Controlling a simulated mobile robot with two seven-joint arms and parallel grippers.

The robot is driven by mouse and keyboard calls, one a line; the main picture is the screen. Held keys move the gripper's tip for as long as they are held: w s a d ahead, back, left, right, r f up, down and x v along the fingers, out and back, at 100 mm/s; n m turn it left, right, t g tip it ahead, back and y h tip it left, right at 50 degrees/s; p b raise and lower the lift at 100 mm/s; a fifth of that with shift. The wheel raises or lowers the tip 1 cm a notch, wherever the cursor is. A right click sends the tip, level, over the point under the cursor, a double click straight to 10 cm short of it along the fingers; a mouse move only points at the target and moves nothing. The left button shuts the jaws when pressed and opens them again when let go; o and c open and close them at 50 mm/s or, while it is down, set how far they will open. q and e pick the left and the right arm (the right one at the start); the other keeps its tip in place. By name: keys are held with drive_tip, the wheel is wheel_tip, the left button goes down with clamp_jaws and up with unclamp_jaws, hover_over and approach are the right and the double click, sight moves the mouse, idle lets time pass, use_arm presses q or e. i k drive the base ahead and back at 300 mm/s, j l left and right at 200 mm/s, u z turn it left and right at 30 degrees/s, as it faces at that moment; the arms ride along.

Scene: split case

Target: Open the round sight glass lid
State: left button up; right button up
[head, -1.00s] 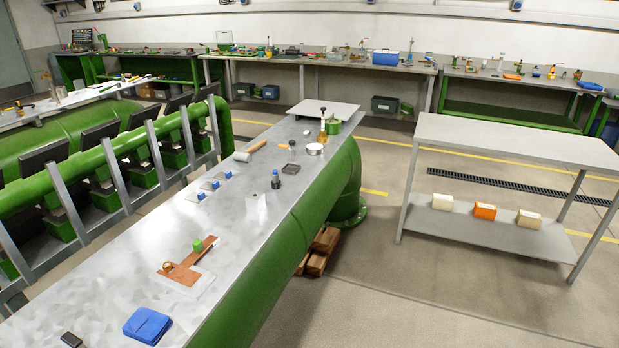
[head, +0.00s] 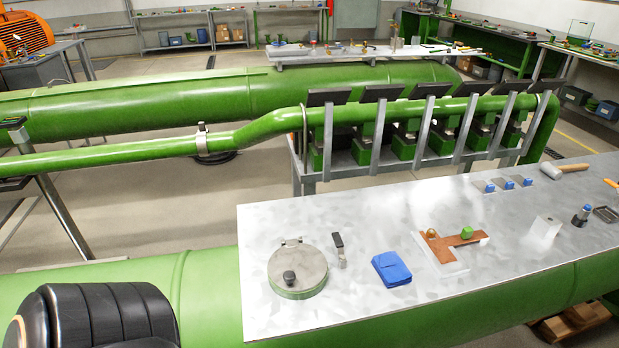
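The round sight glass lid (head: 313,263) is a grey metal disc on a low green round base (head: 300,294). It lies flat and looks shut, on the near left part of the metal-topped bench. A black knob (head: 290,277) stands on the lid near its front edge. A small hinge-like bracket (head: 291,242) sits at its far edge. Neither of my grippers is in view, and nothing touches the lid.
Just right of the lid stands a small black-handled piece (head: 338,241). Farther right lie a folded blue cloth (head: 391,269) and a brown T-shaped piece (head: 447,246). The metal bench top (head: 350,311) is clear in front of the lid. A green pipe rack (head: 395,120) stands behind.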

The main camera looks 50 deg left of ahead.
sight(296, 267)
drive_tip(key=l+u, duration=0.1)
drive_tip(key=u, duration=1.3)
